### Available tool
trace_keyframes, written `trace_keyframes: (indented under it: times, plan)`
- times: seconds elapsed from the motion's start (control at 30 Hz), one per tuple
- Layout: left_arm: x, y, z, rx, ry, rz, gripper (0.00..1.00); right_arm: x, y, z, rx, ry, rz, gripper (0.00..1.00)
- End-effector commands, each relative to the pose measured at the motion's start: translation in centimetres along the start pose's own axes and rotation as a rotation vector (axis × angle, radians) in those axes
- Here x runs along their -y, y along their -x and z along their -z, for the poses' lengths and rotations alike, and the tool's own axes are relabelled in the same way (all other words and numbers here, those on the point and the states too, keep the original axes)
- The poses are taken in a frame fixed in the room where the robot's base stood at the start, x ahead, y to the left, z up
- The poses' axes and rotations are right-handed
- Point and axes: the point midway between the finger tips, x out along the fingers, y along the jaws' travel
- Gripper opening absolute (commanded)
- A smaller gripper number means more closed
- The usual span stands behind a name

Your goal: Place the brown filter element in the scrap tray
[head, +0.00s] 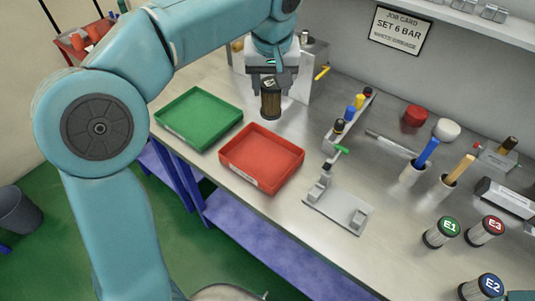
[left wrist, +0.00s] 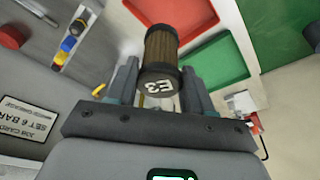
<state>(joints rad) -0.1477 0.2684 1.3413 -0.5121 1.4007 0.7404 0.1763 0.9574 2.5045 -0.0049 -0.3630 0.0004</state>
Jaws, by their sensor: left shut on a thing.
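The brown filter element (head: 271,104) is held upright in my left gripper (head: 270,82), above the worktop behind the trays. In the left wrist view the brown filter element (left wrist: 161,49) sits between the fingers, its dark cap marked E3. My left gripper (left wrist: 160,88) is shut on it. A red tray (head: 262,158) lies in front of the element, and a green tray (head: 198,118) lies to its left. Both look empty. Their front labels are too small to read, so I cannot tell which is the scrap tray. My right gripper is not in view.
A grey stand (head: 338,208) is right of the red tray. Filters with green (head: 441,232), red (head: 485,231) and blue (head: 480,288) caps stand at the right. A rack of coloured fittings (head: 350,112) stands right of the gripper. A metal block (head: 309,70) stands behind it.

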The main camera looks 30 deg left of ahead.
Motion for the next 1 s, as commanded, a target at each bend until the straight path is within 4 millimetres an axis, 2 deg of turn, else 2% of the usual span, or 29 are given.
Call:
trace_keyframes:
  times: [0.17, 0.27, 0.6, 0.7, 0.87, 1.0]
  plan:
    - [0.3, -0.5, -0.4, 0.0, 0.0, 0.001, 0.09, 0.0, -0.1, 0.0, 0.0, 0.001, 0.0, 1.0]
    - [0.4, -2.4, -1.1, 0.003, 0.0, 0.003, 0.09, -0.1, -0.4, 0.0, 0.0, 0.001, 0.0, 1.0]
    - [0.6, -11.8, -3.7, 0.005, 0.001, 0.003, 0.09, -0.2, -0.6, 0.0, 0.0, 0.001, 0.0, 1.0]
    - [0.5, -13.7, -4.1, 0.003, 0.001, 0.002, 0.09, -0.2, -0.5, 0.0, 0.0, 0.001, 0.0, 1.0]
    - [0.4, -15.2, -4.3, 0.0, 0.001, 0.001, 0.09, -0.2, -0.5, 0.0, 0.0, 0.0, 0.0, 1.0]
    - [0.4, -17.3, -4.8, 0.003, 0.0, 0.003, 0.09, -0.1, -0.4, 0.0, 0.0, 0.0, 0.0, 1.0]
